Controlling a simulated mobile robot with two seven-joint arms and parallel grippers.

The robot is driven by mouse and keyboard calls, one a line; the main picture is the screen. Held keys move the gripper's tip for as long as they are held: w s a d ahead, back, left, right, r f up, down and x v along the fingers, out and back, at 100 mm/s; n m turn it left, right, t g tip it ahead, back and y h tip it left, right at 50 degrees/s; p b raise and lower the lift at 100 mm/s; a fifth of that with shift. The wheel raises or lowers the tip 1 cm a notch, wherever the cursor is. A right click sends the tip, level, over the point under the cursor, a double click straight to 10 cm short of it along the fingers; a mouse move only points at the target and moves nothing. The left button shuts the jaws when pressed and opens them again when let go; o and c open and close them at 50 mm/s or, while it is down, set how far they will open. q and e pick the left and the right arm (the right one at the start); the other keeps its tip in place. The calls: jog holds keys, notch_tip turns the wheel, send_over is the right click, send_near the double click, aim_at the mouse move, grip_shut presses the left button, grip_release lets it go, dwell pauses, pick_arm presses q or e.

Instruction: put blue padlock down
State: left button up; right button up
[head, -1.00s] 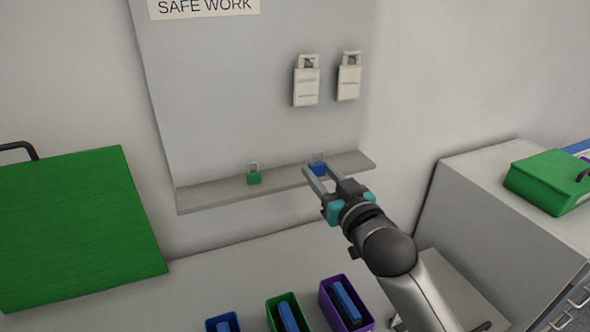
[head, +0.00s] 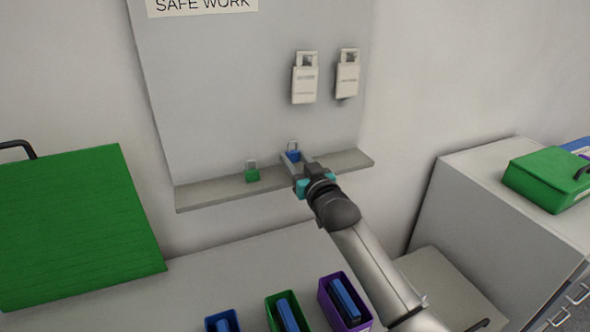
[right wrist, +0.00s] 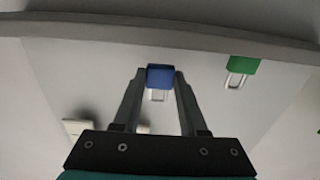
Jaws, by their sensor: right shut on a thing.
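The blue padlock (head: 293,156) is between the fingertips of my right gripper (head: 296,163), which is shut on it. In the right wrist view, which looks upside down, the blue padlock (right wrist: 160,77) sits between both fingertips of the gripper (right wrist: 160,80). Its shackle points the same way as the green padlock's, so it is upright. A gap shows between it and the shelf edge, so it looks held a little above the shelf (head: 215,194). The green padlock (head: 252,172) stands on the shelf to its left, also in the right wrist view (right wrist: 243,65). My left gripper is not in view.
Two white lockout pieces (head: 305,78) (head: 347,74) hang on the board above. Blue, green and purple bins (head: 331,281) stand on the bench below. A green panel (head: 75,225) is at left, a green box (head: 550,178) at right. The shelf's right end is clear.

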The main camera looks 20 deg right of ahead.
notch_tip(320, 180, down, 2)
jog(key=shift+f, duration=0.1)
jog(key=shift+w+f, duration=0.2)
jog(key=shift+f, duration=0.05)
jog(key=shift+f, duration=0.1)
jog(key=o, duration=1.1)
jog(key=s, duration=1.2)
jog(key=shift+a, duration=0.35)
